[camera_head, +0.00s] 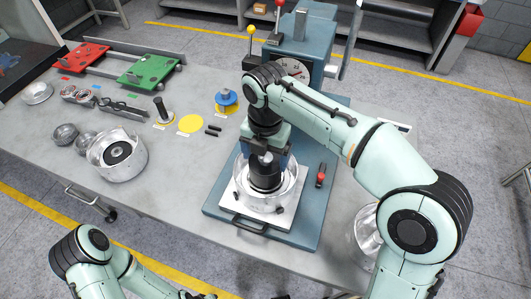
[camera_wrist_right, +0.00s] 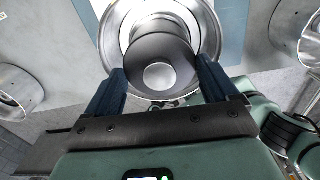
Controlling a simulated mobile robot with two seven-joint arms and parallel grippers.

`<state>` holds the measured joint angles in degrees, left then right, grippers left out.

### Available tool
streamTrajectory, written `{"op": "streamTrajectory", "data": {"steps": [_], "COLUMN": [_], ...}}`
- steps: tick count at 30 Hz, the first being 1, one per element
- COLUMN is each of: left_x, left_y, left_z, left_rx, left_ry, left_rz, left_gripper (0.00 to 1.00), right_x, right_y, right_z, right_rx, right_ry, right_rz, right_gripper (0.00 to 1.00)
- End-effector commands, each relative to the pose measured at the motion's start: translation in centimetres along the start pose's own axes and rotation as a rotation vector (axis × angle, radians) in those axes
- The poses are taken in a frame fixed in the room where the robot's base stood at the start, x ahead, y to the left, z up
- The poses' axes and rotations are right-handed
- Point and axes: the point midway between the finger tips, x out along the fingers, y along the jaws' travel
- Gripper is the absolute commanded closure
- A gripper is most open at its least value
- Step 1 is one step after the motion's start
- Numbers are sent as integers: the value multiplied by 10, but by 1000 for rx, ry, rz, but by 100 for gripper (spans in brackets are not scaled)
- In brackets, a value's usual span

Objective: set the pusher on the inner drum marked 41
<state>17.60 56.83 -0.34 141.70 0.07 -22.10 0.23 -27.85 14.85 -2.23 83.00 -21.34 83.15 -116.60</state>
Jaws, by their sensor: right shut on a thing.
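My right gripper (camera_head: 266,160) is shut on the pusher (camera_head: 266,178), a dark cylinder with a pale round end. The pusher is roughly upright at the middle of a silver drum (camera_head: 291,192) on the press. In the right wrist view the gripper (camera_wrist_right: 163,74) has one finger on each side of the pusher (camera_wrist_right: 150,48), and the drum's bright rim (camera_wrist_right: 209,30) surrounds it. An inner part shows only partly behind the pusher. I cannot tell whether the pusher touches it. No number 41 is legible. My left arm shows at the lower left, its gripper out of view.
The press (camera_head: 300,55) with a dial stands behind the drum, its blue base (camera_head: 225,208) below. Another silver drum (camera_head: 131,165) stands on the bench at left. Red (camera_head: 80,56) and green (camera_head: 150,68) plates sit farther back.

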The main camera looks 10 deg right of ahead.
Motion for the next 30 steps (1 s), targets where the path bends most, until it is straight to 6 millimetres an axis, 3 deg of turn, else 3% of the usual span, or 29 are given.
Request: {"op": "streamTrajectory", "data": {"steps": [30], "left_x": [-6], "left_y": [3], "left_z": [-2], "left_rx": [1], "left_ry": [3], "left_rz": [1], "left_gripper": [57], "right_x": [4], "right_y": [0], "right_z": [0], "right_rx": [0], "right_ry": [-1], "right_rz": [2], "right_gripper": [62]}}
